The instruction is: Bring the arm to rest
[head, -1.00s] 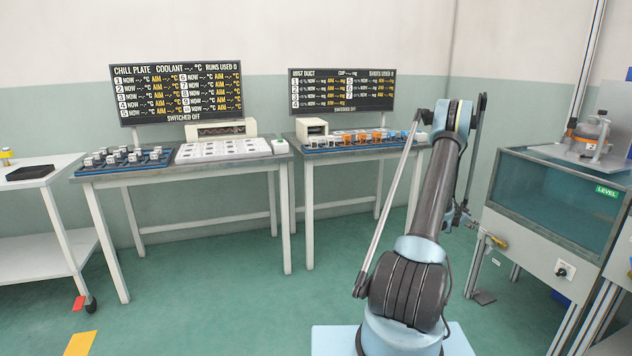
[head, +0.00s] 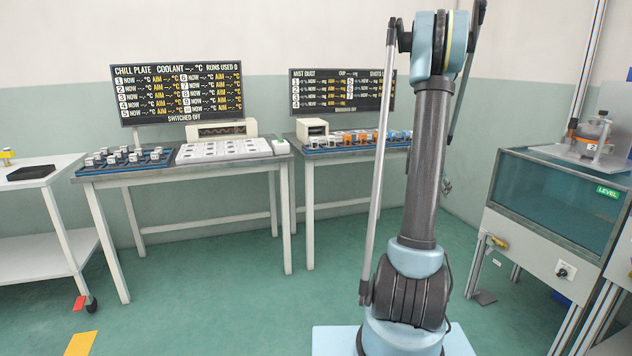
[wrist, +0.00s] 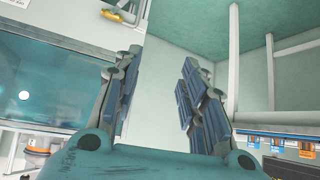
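My arm stands nearly straight up in the head view, with its elbow near the top edge. My gripper (wrist: 158,75) shows in the wrist view with its two padded fingers apart and nothing between them. In the head view a small part of the gripper end (head: 447,187) shows behind and right of the upper arm link; the rest is hidden. It hangs clear of the tables and the tank.
The glass-sided tank (head: 560,200) marked LEVEL stands on the right, with a clamped pot (head: 592,138) on top. The chill plate table (head: 180,170) and the mist duct table (head: 320,153) stand along the back wall. A white trolley (head: 40,258) is far left. Floor between is clear.

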